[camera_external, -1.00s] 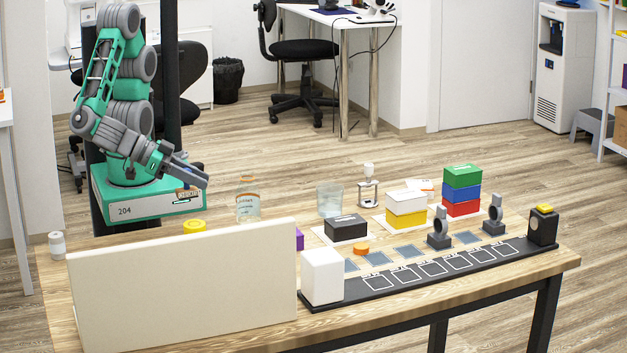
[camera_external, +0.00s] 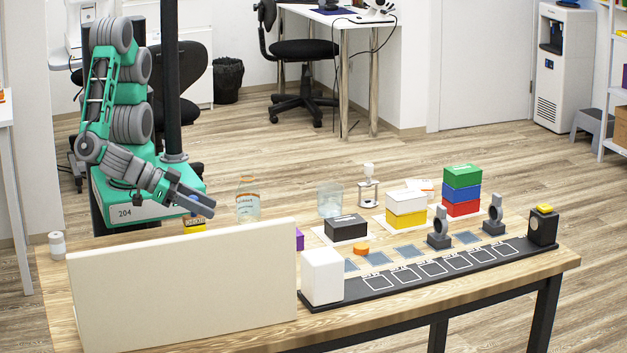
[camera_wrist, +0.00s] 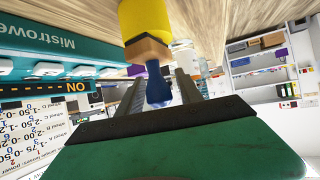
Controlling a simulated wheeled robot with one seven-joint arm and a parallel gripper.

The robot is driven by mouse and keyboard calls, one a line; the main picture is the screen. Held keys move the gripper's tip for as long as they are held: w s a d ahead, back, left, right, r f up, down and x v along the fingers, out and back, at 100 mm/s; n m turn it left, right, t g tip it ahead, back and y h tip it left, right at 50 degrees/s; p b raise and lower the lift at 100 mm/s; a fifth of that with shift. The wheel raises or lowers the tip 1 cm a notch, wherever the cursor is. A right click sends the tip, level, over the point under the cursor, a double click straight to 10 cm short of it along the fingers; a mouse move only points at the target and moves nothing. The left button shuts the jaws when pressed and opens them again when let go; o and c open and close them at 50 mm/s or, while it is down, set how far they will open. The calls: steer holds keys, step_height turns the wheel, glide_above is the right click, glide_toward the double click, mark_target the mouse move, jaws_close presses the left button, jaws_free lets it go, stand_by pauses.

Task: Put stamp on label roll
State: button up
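The stamp (camera_wrist: 157,82) has a blue handle and a tan wooden block. In the wrist view its handle lies between the two fingers of my gripper (camera_wrist: 160,88), which appears shut on it. The label roll (camera_wrist: 147,18) is yellow and sits right at the tan block's far side. In the external view the label roll (camera_external: 194,228) stands on the table behind the cream panel, its lower part hidden. My gripper (camera_external: 205,208) is just above it, angled down to the right. The stamp is small there; whether its block touches the roll I cannot tell.
A tall cream panel (camera_external: 185,285) stands in front of the roll. A glass bottle (camera_external: 247,203) stands to the right, with a beaker (camera_external: 330,200) and a black box (camera_external: 346,227) further right. A white pot (camera_external: 57,244) stands at the table's left end.

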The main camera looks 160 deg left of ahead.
steer(key=shift+o, duration=0.2)
steer(key=shift+r+p, duration=0.25)
steer(key=shift+p, duration=0.05)
steer(key=s+d+r+m+g+h, duration=0.1)
steer(key=s+d+r+m+h, duration=0.1)
steer(key=d+m+h, duration=0.3)
steer(key=s+d+r+m+h, duration=0.3)
steer(key=d+m+h, duration=0.3)
steer(key=m, duration=0.2)
steer(key=shift+d+r+m+g, duration=0.3)
steer(key=shift+d+g, duration=0.05)
steer(key=shift+g, duration=0.05)
steer(key=shift+s, duration=0.1)
